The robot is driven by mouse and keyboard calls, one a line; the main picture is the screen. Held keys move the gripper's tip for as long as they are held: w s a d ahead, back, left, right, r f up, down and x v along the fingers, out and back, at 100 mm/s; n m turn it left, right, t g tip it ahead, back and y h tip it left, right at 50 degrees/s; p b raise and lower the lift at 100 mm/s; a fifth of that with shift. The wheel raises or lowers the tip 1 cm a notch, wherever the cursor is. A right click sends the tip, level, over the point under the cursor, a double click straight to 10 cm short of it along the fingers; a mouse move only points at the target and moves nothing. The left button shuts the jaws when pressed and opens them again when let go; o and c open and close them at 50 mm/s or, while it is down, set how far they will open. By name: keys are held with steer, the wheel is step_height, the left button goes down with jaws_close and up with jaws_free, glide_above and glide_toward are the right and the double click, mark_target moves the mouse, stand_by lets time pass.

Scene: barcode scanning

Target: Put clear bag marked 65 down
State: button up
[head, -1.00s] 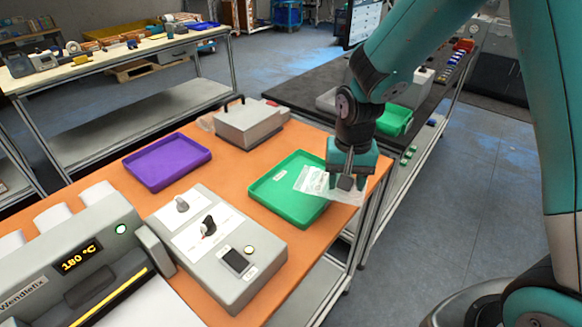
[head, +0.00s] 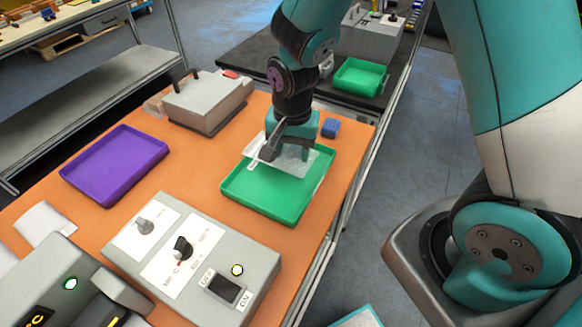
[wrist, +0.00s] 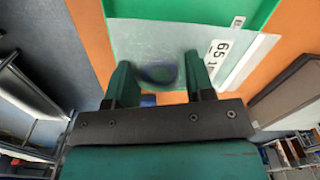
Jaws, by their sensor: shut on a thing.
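My gripper (head: 283,148) is shut on the clear bag (head: 302,160) and holds it over the back part of the green tray (head: 262,203) on the orange table. In the wrist view the bag (wrist: 236,62) shows a white label with 65 on it, to the right of my gripper's fingers (wrist: 160,80). A dark round shape shows between the fingers, too blurred to name. The bag overlaps the green tray (wrist: 150,10) there. I cannot tell whether the bag touches the tray floor.
A purple tray (head: 115,165) lies to the left. A grey control box (head: 190,255) with knobs stands in front. A grey box with a handle (head: 207,100) stands behind. A small blue object (head: 330,128) lies right of my gripper. Another green tray (head: 360,77) sits on the dark bench.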

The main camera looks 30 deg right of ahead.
mark_target(292, 179)
steer(key=shift+f+p, duration=0.3)
steer(key=shift+f, duration=3.15)
steer(key=shift+f, duration=0.2)
steer(key=o, duration=1)
steer(key=shift+r, duration=0.2)
step_height(292, 179, up, 12)
steer(key=shift+f+b, duration=0.15)
steer(key=shift+b, duration=0.75)
steer(key=s+a+r+n+y, duration=0.1)
steer(key=s+a+r+n, duration=0.1)
steer(key=s+r+n, duration=0.2)
steer(key=s+a+r+n+y, duration=0.1)
steer(key=s+a+r+n, duration=0.1)
steer(key=s+r+n, duration=0.3)
steer(key=s+a+r+n+y, duration=0.1)
steer(key=s+r+n+y, duration=0.1)
steer(key=s+r+n, duration=0.2)
steer(key=shift+s+a+r+n, duration=0.15)
steer(key=shift+s+n, duration=0.2)
steer(key=shift+s, duration=0.3)
steer(key=shift+s+a+r+n, duration=0.1)
steer(key=shift+s+n, duration=0.2)
steer(key=shift+s, duration=0.35)
steer(key=shift+s+a+r+n, duration=0.15)
steer(key=shift+s+n, duration=0.2)
steer(key=shift+s, duration=0.3)
